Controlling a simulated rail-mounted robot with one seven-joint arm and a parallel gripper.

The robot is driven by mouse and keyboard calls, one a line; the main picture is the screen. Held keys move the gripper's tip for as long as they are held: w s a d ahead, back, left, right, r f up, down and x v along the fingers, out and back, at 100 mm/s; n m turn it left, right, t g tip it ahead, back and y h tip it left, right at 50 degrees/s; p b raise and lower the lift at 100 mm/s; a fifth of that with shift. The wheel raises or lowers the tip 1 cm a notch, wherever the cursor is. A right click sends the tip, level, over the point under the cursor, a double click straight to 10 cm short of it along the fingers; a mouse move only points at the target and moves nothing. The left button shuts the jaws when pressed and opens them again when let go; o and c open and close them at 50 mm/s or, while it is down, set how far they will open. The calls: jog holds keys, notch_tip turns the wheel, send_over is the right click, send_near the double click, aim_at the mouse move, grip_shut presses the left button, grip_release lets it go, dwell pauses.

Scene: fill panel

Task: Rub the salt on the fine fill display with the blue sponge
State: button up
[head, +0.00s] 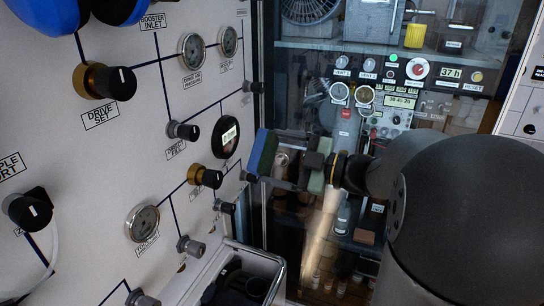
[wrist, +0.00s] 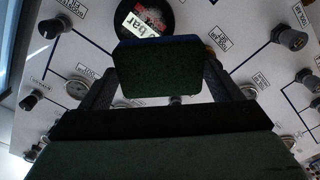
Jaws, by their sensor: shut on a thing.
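The blue sponge (head: 262,155), blue with a green layer, is held upright between the fingers of my gripper (head: 276,160), which is shut on it. In the wrist view the sponge shows its dark green side (wrist: 160,72). A round black display (head: 229,138) with a pale readout is on the white panel, left of the sponge and slightly higher. In the wrist view this display (wrist: 164,20) is beyond the sponge's upper edge, its lower part hidden. A gap shows between sponge and display in the head view. I cannot make out salt.
Valve knobs and gauges stick out of the panel around the display, including a brass-based knob (head: 205,177) below it and a black knob (head: 183,131) to its left. A bin (head: 236,262) with dark items is below. A glass-fronted cabinet (head: 345,120) stands behind my gripper.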

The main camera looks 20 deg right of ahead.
dwell(0.5)
jog(key=x, duration=0.6)
jog(key=shift+w+a, duration=0.25)
jog(key=shift+a, duration=0.05)
jog(key=shift+b+x, duration=0.3)
jog(key=shift+x, duration=0.75)
dwell(0.6)
jog(key=shift+w+d+p, duration=0.25)
jog(key=shift+w+d, duration=0.95)
jog(key=shift+w, duration=0.15)
jog(key=shift+w+d+p, duration=0.2)
jog(key=shift+w+d, duration=1)
jog(key=shift+w, duration=0.2)
jog(key=shift+s+a, duration=0.1)
jog(key=shift+s+a+b, duration=0.55)
jog(key=shift+s+a, duration=0.45)
jog(key=shift+s, duration=0.3)
jog(key=shift+s+a+b, duration=0.45)
jog(key=shift+s+a, duration=0.9)
jog(key=shift+a, duration=0.05)
